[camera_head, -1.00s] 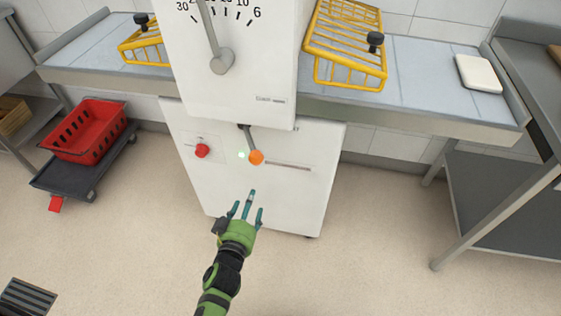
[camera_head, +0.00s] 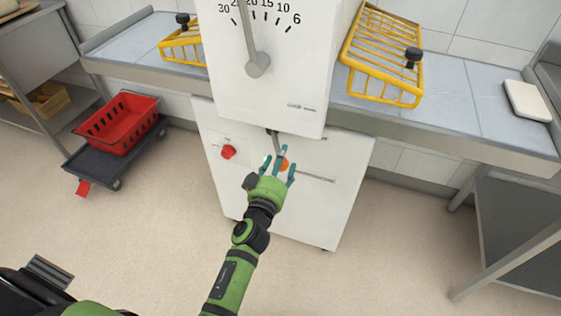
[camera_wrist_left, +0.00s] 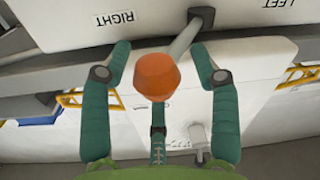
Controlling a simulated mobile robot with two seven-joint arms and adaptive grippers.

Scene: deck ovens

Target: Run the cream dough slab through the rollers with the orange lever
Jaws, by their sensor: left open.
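The lever's orange knob (camera_head: 284,164) is on the front of the white sheeter machine (camera_head: 335,195), partly hidden behind my fingers. In the left wrist view the orange knob (camera_wrist_left: 156,76) sits between the open fingers of my left gripper (camera_wrist_left: 158,95), its grey rod running up to a dark pivot between the labels RIGHT and LEFT. I cannot tell whether any finger touches it. In the head view my left gripper (camera_head: 278,162) is open at the knob. The cream dough slab (camera_head: 526,100) lies flat at the right end of the right belt (camera_head: 455,88). My right gripper is not in view.
Yellow wire guards (camera_head: 382,52) stand over the belts on both sides of the machine. A red button (camera_head: 229,152) is left of the lever. A red crate (camera_head: 117,122) sits on a dark dolly at the left. A grey table (camera_head: 520,220) stands at the right.

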